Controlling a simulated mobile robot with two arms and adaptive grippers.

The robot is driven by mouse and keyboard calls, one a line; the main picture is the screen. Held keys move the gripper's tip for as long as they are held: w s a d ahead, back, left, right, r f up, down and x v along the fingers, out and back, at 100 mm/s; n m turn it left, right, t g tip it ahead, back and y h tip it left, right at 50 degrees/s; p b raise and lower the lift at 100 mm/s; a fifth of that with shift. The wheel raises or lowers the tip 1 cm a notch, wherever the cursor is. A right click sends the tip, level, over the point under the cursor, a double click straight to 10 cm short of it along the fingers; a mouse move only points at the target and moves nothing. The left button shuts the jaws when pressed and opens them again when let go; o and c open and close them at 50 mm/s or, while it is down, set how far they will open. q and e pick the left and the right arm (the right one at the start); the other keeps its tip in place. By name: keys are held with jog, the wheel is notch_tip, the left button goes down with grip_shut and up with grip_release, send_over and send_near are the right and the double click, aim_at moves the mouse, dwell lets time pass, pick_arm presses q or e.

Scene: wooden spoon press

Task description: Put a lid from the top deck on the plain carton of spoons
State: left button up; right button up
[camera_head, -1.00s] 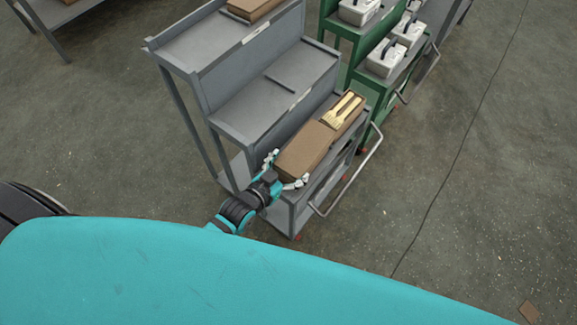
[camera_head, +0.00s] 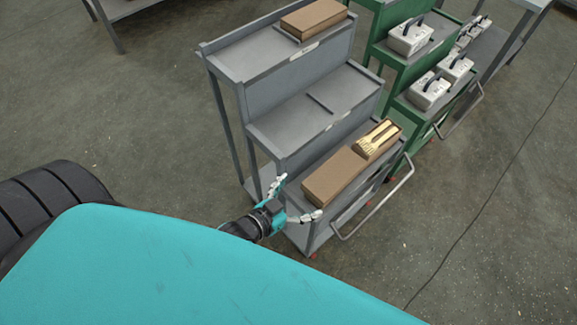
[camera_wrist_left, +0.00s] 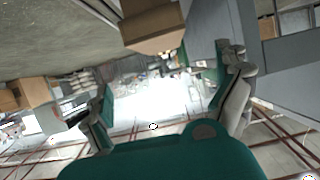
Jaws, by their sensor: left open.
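On the lowest front deck of a grey stepped cart, a carton of spoons (camera_head: 392,131) lies open at the far end, with pale wooden spoons (camera_head: 371,142) showing. A closed brown cardboard piece (camera_head: 335,178) sits directly in front of it; I cannot tell whether it is a lid or a separate box. A brown lid or stack of lids (camera_head: 313,18) lies on the top deck (camera_head: 240,58). My left gripper (camera_head: 298,197) is open and empty at the near end of the brown piece, apart from it. The left wrist view shows brown cardboard (camera_wrist_left: 152,32) beyond the spread fingers (camera_wrist_left: 170,82). My right gripper is out of view.
The grey cart's middle deck (camera_head: 285,125) is bare except for a thin divider. A push handle (camera_head: 385,205) sticks out on its right. A green cart (camera_head: 395,75) with several white cases stands behind.

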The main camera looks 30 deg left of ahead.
pick_arm(q)
jog(key=v, duration=0.4)
jog(key=s+a+f+g+y, duration=0.1)
jog(key=s+a+f+g, duration=0.15)
jog(key=f, duration=0.65)
jog(key=s+a+f+g+y, duration=0.15)
jog(key=s+f, duration=0.25)
jog(key=f, duration=0.5)
jog(key=s+a+f+g+y, duration=0.1)
jog(key=s+f+g, duration=0.15)
jog(key=f, duration=0.55)
jog(key=s+a+f+g, duration=0.1)
jog(key=s+f+g, duration=0.1)
jog(key=s+f, duration=0.4)
jog(key=s+a+f+n+g, duration=0.1)
jog(key=s+f+g, duration=0.2)
jog(key=s, duration=0.9)
notch_tip(320, 180, down, 3)
jog(key=shift+f+y, duration=0.25)
jog(key=shift+y, duration=0.1)
